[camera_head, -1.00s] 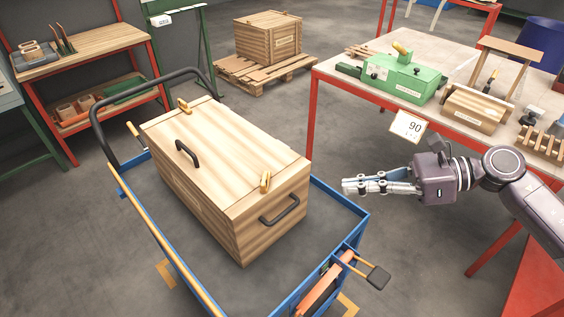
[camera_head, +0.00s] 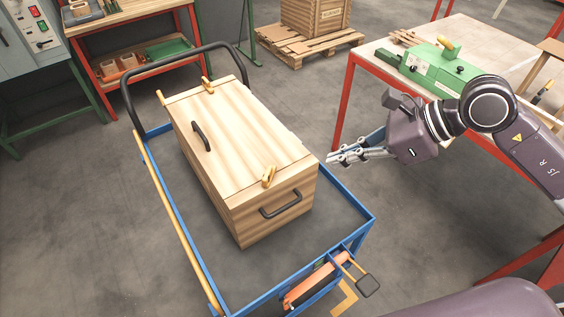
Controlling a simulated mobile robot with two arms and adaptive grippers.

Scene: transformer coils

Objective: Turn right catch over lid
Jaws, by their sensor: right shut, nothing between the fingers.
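A wooden box stands on the blue cart, its lid (camera_head: 238,137) lying flat and closed on top. A brass-coloured catch (camera_head: 269,177) sits at the lid's near right edge. Another catch (camera_head: 207,85) sits at the far edge. A black handle (camera_head: 201,136) is on the lid, and a second black handle (camera_head: 281,204) is on the near end face. My right gripper (camera_head: 332,159) is shut and empty, in the air to the right of the box, pointing left and apart from the near catch. My left gripper is not in view.
The blue cart (camera_head: 190,259) has a raised rim, a dark push bar (camera_head: 126,98) and an orange lever at its near end. A red-framed table (camera_head: 378,72) with a green device (camera_head: 438,68) stands behind my right arm. Grey floor is clear at left.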

